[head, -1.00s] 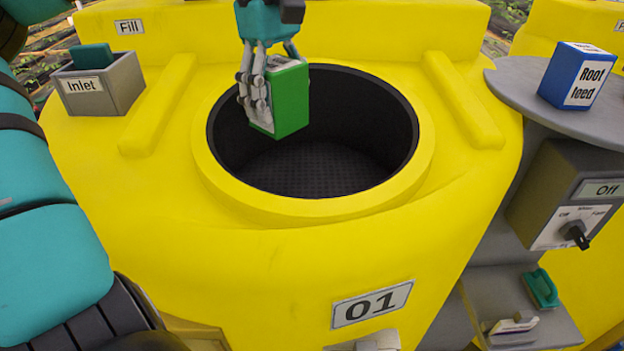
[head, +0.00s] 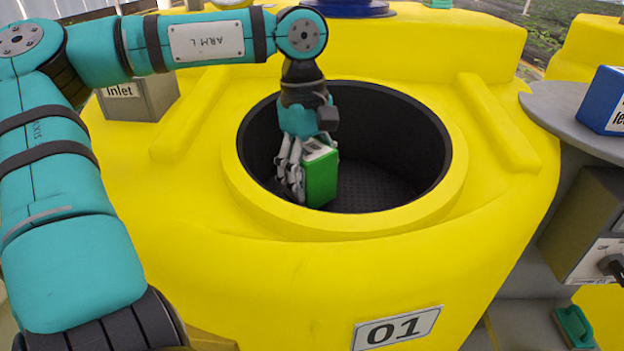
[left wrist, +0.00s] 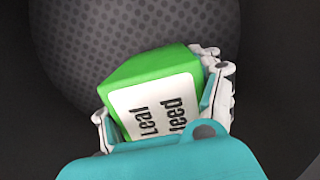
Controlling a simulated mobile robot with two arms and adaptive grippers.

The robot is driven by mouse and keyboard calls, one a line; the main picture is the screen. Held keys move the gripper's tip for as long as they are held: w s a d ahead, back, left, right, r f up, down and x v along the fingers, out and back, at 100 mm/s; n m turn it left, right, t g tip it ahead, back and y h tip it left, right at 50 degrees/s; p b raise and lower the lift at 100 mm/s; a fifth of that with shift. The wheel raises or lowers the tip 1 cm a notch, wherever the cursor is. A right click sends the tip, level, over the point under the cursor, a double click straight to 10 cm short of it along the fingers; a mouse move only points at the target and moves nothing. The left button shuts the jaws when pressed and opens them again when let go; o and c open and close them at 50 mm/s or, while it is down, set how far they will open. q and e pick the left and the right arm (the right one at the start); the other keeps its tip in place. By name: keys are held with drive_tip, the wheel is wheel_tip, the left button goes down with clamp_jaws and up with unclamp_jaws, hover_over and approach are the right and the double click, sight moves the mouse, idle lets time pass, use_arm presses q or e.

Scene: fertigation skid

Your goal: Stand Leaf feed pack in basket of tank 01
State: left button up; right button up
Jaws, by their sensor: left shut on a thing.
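The Leaf feed pack (head: 321,178) is a green box with a white label, which also shows in the left wrist view (left wrist: 150,75). My left gripper (head: 293,172) is shut on it, with fingers on both sides of the box in the left wrist view (left wrist: 165,105). The pack hangs roughly upright inside the round opening of tank 01 (head: 300,270). The dark perforated basket (head: 400,150) lines that opening. In the left wrist view its dotted floor (left wrist: 75,50) shows beyond the pack. A gap to the floor seems to remain. My right gripper is not in view.
The yellow rim (head: 455,190) rings the opening. A grey Inlet box (head: 150,100) stands at left. At right a grey shelf (head: 560,115) carries the blue Root feed pack (head: 603,100), above a switch box (head: 590,220). A green object (head: 574,327) lies lower right.

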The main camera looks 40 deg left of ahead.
use_arm(q)
drive_tip(key=shift+f, duration=0.75)
drive_tip(key=o, duration=1.8)
drive_tip(key=shift+c, duration=0.2)
drive_tip(key=shift+r, duration=0.15)
drive_tip(key=r, duration=0.4)
drive_tip(key=a+r, duration=0.1)
drive_tip(key=r, duration=0.6)
drive_tip(key=shift+a+r, duration=0.25)
drive_tip(key=shift+r, duration=0.15)
